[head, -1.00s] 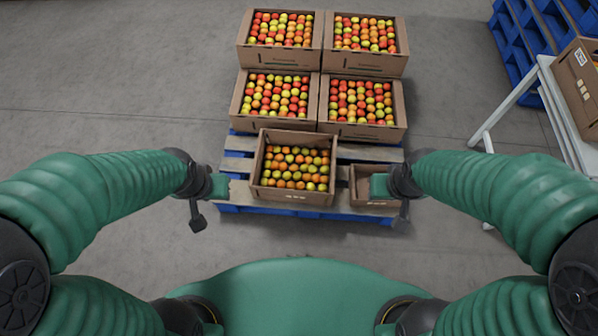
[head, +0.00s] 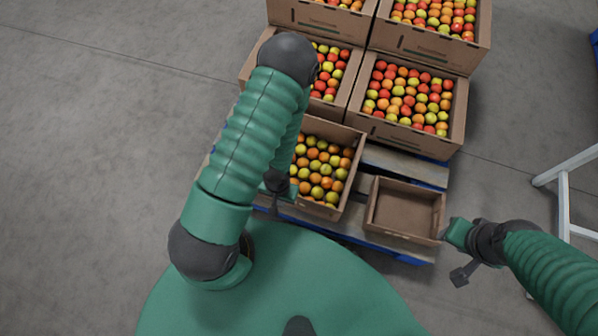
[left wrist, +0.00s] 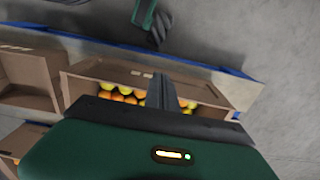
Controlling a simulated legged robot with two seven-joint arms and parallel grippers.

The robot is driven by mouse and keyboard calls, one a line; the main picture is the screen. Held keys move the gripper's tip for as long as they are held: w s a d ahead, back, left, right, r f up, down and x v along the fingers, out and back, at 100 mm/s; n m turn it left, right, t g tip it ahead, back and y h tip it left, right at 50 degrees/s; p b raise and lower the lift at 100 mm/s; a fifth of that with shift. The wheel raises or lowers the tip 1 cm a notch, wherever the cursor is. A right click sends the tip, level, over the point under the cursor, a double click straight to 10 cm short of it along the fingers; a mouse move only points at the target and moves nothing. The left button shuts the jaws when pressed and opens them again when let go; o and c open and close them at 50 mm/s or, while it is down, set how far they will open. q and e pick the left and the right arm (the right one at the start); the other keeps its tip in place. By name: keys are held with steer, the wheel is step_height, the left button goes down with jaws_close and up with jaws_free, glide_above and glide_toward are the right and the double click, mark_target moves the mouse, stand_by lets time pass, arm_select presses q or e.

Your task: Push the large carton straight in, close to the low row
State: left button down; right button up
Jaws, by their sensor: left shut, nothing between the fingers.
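The large carton (head: 335,131), filled with orange and yellow-green tomatoes, stands upright at the front of the pallet, partly hidden by my left arm. Behind it is the low row, with a left carton (head: 258,54) and a right carton (head: 400,131). I cannot tell how wide the gap to the low row is. My left gripper (head: 281,188) is shut and empty at the large carton's near side; contact is unclear. The left wrist view shows the large carton (left wrist: 150,73) beyond the fingers. My right gripper (head: 452,235) is beside the small carton; its jaws are unclear.
A small empty carton (head: 408,236) stands on the pallet to the right of the large one. Fuller cartons (head: 430,45) are stacked higher behind the low row. Bare pallet slats (head: 405,165) show between. A white stand leg (head: 563,200) is at the right.

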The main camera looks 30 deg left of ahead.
arm_select(q)
steer(key=w+f+b, duration=0.3)
steer(key=f+b, duration=0.2)
steer(key=f, duration=0.4)
steer(key=shift+w+a+b, duration=0.35)
steer(key=shift+b, duration=0.05)
steer(key=w+a+p, duration=0.1)
steer(key=w, duration=0.6)
steer(key=shift+a, duration=0.35)
steer(key=shift+w, duration=0.1)
